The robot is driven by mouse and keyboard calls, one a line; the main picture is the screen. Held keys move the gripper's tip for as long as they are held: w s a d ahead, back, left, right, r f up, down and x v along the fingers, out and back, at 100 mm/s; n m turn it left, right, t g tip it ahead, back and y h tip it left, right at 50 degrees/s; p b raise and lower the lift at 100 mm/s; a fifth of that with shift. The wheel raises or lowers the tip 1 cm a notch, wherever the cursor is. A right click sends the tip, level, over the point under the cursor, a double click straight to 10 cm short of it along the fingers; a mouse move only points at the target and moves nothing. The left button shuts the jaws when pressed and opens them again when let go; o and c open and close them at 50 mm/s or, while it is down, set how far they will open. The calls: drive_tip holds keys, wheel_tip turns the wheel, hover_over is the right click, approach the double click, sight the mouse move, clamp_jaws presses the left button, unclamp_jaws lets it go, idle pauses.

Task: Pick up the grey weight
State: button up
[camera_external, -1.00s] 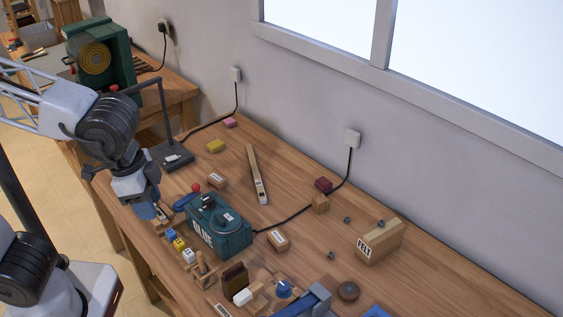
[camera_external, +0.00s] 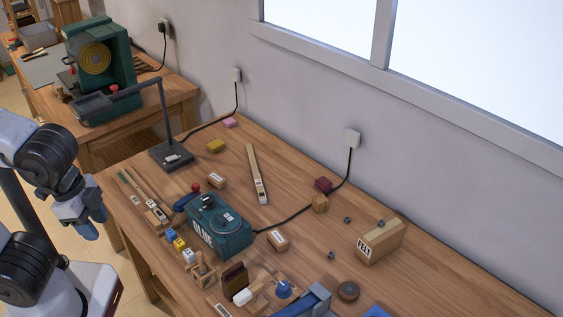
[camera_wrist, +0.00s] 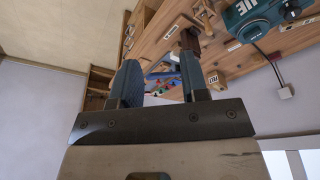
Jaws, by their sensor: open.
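Three small dark-grey pieces lie on the right half of the bench in the external view: one (camera_external: 347,220) left of the FELT box, one (camera_external: 381,223) at the box's back edge, and one (camera_external: 331,255) nearer the front. A larger dark round disc (camera_external: 348,291) lies closer to the front. I cannot tell which is the grey weight. My gripper (camera_external: 88,229) hangs off the bench's left side, far from all of these. In the wrist view my gripper (camera_wrist: 160,80) has its two blue fingers apart, with nothing seen between them.
The green GLUE machine (camera_external: 220,225) stands mid-bench, with wooden blocks and a blue clamp (camera_external: 305,302) in front. A lamp (camera_external: 172,155) stands at the far left. The FELT box (camera_external: 380,241) stands near the wall. The bench (camera_external: 450,285) is clear at right.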

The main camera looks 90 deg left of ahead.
drive_tip(key=shift+o, duration=0.5)
drive_tip(key=w+a+f+n+g, duration=0.1)
drive_tip(key=w+a+n, duration=0.25)
drive_tip(key=w, duration=1.05)
drive_tip(key=w+a+f+n, duration=0.15)
drive_tip(key=w+a, duration=0.25)
drive_tip(key=w, duration=1.1)
drive_tip(key=w+a+f+n, duration=0.2)
drive_tip(key=w+a+f, duration=0.2)
drive_tip(key=w+f, duration=0.2)
drive_tip(key=w+a+f+n+g, duration=0.1)
drive_tip(key=w+a+f+n, duration=0.1)
drive_tip(key=w+a+f, duration=0.3)
drive_tip(key=w+a+f+n, duration=0.2)
drive_tip(key=w+a+f, duration=0.2)
drive_tip(key=w+f, duration=0.5)
drive_tip(key=shift+w+a+g, duration=0.2)
drive_tip(key=shift+w+g, duration=0.1)
drive_tip(key=shift+w, duration=1.1)
drive_tip(key=shift+w+a+f, duration=0.25)
drive_tip(key=shift+w+f, duration=0.05)
drive_tip(key=shift+f, duration=0.15)
